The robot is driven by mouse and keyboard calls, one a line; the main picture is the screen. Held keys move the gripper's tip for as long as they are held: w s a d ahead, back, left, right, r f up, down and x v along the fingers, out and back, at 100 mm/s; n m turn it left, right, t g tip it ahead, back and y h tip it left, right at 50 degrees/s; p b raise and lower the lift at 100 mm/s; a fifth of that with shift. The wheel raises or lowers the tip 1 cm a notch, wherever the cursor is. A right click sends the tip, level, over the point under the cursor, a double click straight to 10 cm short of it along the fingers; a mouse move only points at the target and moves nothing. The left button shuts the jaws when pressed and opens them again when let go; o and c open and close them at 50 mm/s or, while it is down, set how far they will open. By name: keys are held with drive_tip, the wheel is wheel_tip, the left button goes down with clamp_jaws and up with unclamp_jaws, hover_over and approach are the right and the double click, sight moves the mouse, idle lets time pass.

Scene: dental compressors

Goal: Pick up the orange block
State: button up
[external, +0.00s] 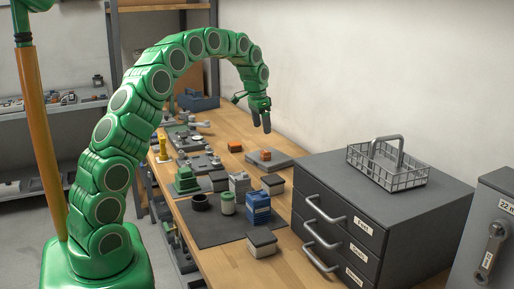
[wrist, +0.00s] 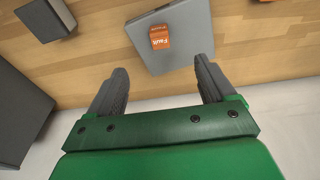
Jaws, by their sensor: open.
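Two orange pieces are in view. One orange block (external: 235,146) sits directly on the wooden bench; only its edge shows at the top of the wrist view (wrist: 265,1). The other, a small orange block with a "Fault" label (wrist: 160,37), lies on a flat grey plate (wrist: 185,58); it also shows in the external view (external: 265,155). My gripper (external: 261,127) is open and empty, pointing down above the bench near the wall. In the wrist view, the labelled block appears between and beyond my fingertips (wrist: 162,70), apart from them.
A dark drawer cabinet (external: 395,222) with a wire basket (external: 388,166) stands at right. The wall runs close behind my gripper.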

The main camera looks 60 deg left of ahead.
drive_tip(key=g, duration=0.2)
hover_over(235, 143)
drive_tip(key=shift+m, duration=0.4)
drive_tip(key=f, duration=0.7)
drive_tip(key=shift+s+f, duration=0.2)
drive_tip(key=shift+f, duration=0.05)
drive_tip(key=shift+d+f, duration=0.15)
drive_tip(key=shift+f, duration=1.85)
drive_tip(key=shift+d+f, duration=0.15)
drive_tip(key=shift+f, duration=1.8)
drive_tip(key=shift+c, duration=0.5)
drive_tip(key=c, duration=1)
drive_tip(key=shift+c, duration=0.2)
drive_tip(key=shift+r, duration=0.15)
